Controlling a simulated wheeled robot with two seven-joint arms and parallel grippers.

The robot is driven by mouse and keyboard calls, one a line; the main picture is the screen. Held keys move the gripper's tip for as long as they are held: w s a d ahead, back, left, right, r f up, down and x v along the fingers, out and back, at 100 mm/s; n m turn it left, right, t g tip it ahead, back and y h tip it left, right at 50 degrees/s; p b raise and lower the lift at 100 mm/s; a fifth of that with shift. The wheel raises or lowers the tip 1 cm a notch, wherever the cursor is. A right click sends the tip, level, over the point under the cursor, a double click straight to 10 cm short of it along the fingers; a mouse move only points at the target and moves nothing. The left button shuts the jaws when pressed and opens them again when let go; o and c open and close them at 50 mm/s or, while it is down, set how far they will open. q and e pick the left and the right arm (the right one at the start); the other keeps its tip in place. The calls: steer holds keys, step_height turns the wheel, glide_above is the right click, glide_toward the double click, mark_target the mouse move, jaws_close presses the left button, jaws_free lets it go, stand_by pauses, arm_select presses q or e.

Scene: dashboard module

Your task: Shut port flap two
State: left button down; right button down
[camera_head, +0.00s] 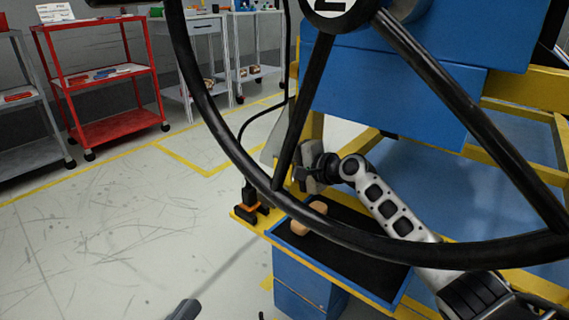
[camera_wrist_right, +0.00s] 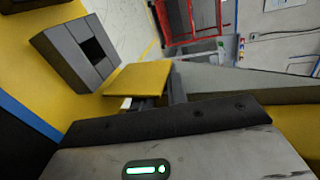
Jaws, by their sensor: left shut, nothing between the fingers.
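In the right wrist view a grey box-like port (camera_wrist_right: 75,55) with a dark square opening sits on a yellow surface. A yellow plate (camera_wrist_right: 140,78) stands out beside it; I cannot tell if it is port flap two, and no label shows. My right gripper (camera_head: 300,176) reaches in from the lower right behind the steering wheel. In its wrist view the dark fingers (camera_wrist_right: 160,95) are at the yellow plate's near edge; touching and finger gap are unclear.
The black steering wheel (camera_head: 232,146) crosses the foreground in front of my right arm. A black tray (camera_head: 352,258) holds a tan block (camera_head: 309,218). Blue panels (camera_head: 390,85) stand behind. A red cart (camera_head: 105,132) is at the far left; the floor before it is clear.

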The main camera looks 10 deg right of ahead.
steer(key=shift+s+a+r+p, duration=0.1)
steer(key=shift+s+r+p, duration=0.1)
steer(key=shift+p, duration=0.25)
steer(key=shift+s+a+r+n+p, duration=0.1)
steer(key=shift+a+r+n+p, duration=0.1)
steer(key=shift+n+p, duration=0.5)
steer(key=shift+s+a+n+t+h+p, duration=0.3)
steer(key=shift+n+t+h+p, duration=0.25)
steer(key=shift+n, duration=0.25)
steer(key=shift+f, duration=0.15)
steer(key=c, duration=1.8)
jaws_free()
arm_select(q)
steer(key=shift+a+f+m+g+y, duration=0.3)
steer(key=shift+f+m+g+y, duration=0.15)
steer(key=shift+f+y, duration=0.3)
arm_select(e)
steer(key=shift+o, duration=0.3)
arm_select(q)
steer(key=shift+r, duration=0.15)
